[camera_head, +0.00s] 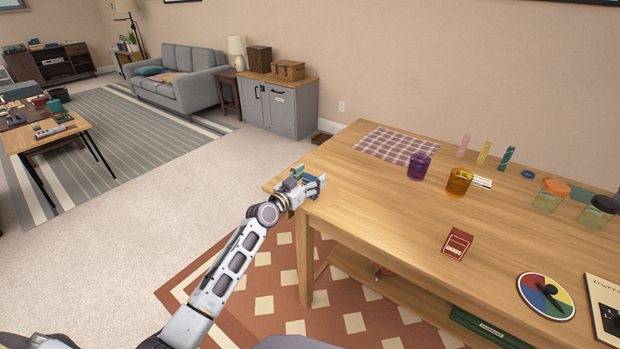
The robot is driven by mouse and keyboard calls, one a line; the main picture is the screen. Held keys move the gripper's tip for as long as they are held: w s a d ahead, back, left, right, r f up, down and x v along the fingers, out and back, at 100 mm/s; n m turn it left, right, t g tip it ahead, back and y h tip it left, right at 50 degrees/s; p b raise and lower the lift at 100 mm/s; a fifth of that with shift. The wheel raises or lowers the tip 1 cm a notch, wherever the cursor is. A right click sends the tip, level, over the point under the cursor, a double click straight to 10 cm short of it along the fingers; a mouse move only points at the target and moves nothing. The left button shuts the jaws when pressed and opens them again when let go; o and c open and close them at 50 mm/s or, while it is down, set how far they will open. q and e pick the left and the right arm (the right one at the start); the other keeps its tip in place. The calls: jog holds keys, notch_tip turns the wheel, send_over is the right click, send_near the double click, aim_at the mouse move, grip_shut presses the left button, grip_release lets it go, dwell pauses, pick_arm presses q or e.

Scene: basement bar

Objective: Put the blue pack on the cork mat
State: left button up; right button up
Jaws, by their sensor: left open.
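My left gripper (316,186) is open over the left end of the wooden table (375,210). A small blue-teal patch (297,173) shows among its fingers. I cannot tell whether this is the blue pack or part of the gripper. A red pack (457,243) with a pale label lies flat near the table's front edge, to the right of the gripper. I cannot make out a cork mat for certain in this view. My right gripper is not in view.
A plaid cloth (398,146) lies at the table's back left. A purple cup (419,167), an amber cup (459,182) and lidded jars (549,196) stand to the right. A coloured spinner disc (546,296) lies near the front right. The table is bare between gripper and red pack.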

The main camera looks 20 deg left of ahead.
pick_arm(q)
jog(key=shift+r, duration=0.1)
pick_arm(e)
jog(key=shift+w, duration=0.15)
pick_arm(q)
jog(key=shift+s, duration=0.15)
jog(key=shift+v, duration=1.1)
jog(key=shift+p+v, duration=0.35)
jog(key=shift+v, duration=1.1)
jog(key=v, duration=0.6)
jog(key=shift+s, duration=0.3)
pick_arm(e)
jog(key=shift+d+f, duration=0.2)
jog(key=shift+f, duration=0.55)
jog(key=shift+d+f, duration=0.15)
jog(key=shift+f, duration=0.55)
pick_arm(q)
jog(key=shift+a+r, duration=0.1)
jog(key=shift+a, duration=0.05)
